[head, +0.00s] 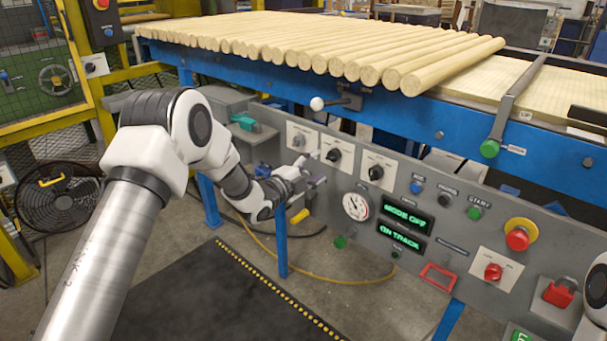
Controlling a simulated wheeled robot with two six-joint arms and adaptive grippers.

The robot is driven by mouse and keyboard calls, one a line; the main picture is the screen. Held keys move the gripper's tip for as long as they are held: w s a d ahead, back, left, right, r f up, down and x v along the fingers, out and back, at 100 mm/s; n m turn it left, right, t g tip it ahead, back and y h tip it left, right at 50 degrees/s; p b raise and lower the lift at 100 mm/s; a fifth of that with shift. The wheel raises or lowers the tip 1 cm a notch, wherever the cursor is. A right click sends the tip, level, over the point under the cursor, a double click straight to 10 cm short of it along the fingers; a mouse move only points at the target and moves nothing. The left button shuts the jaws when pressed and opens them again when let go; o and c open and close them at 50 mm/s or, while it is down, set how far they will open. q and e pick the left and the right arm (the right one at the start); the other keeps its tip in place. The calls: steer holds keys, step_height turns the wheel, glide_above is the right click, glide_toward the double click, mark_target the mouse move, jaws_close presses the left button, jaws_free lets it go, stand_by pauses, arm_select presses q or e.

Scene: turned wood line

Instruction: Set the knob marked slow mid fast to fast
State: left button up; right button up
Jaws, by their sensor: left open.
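Three rotary knobs on white plates sit at the upper left of the grey control panel (450,215): a grey left knob (298,140), a black middle knob (333,155) and a black right knob (376,172). Their lettering is too small to read, so I cannot tell which is marked slow mid fast or where it is set. My left gripper (312,172) is open and empty, just below the left and middle knobs in the picture. I see no contact with any knob. My right gripper is out of view.
The panel also holds a round gauge (355,206), green displays reading "MODE OFF" (405,218) and "ON TRACK" (400,236), a red emergency button (518,237) and a red selector (493,271). Wooden rods (330,45) lie above.

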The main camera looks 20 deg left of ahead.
arm_select(q)
steer(key=v, duration=0.6)
steer(key=shift+s, duration=0.15)
steer(key=s+d+f+g, duration=0.2)
steer(key=s+f, duration=0.1)
steer(key=f, duration=0.4)
steer(key=s+d+f+g, duration=0.2)
steer(key=s+f, duration=0.1)
steer(key=f, duration=0.5)
steer(key=s+d+f+n+g+y, duration=0.15)
steer(key=s+f+n+g, duration=0.25)
steer(key=s+f, duration=0.6)
steer(key=s+f+n+g+y, duration=0.2)
steer(key=s+f+n+g, duration=0.15)
steer(key=s+f, duration=0.6)
steer(key=s+a+r+n+g+y, duration=0.1)
steer(key=s+n+g, duration=0.2)
steer(key=s+n, duration=0.5)
steer(key=s+a+n+g+y, duration=0.2)
steer(key=s+n+g, duration=0.1)
steer(key=s, duration=0.8)
step_height(320, 180, up, 21)
steer(key=p, duration=2)
steer(key=shift+n+p, duration=0.3)
steer(key=shift+n, duration=0.05)
